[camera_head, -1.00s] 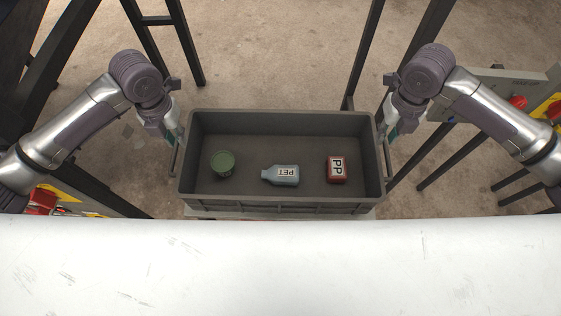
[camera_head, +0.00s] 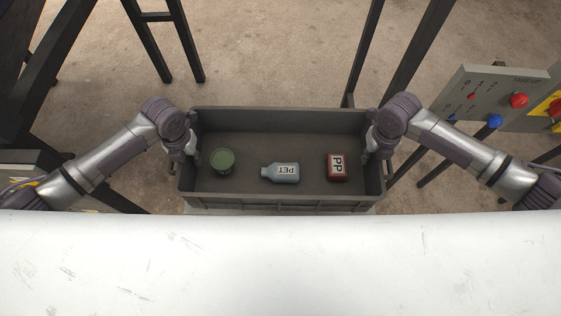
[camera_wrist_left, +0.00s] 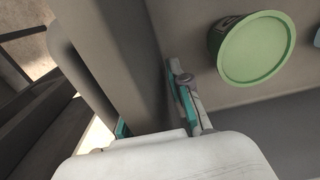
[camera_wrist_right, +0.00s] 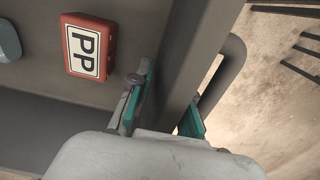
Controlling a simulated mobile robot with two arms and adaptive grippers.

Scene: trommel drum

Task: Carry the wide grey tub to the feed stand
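The wide grey tub (camera_head: 280,201) stands upright in the middle of the head view. It holds a green round container (camera_head: 222,160), a blue-grey PET bottle (camera_head: 280,173) and a red PP block (camera_head: 337,166). My left gripper (camera_head: 180,150) is at the tub's left end wall; in the left wrist view its fingers (camera_wrist_left: 154,115) lie either side of the wall, apart. My right gripper (camera_head: 378,147) is likewise at the right end wall, its fingers (camera_wrist_right: 166,108) spread around it. The lower parts of the outer fingers are hidden.
A white scuffed surface (camera_head: 280,265) fills the front. Dark metal legs (camera_head: 362,55) stand behind the tub. A control panel (camera_head: 490,95) with red and blue buttons is at the right.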

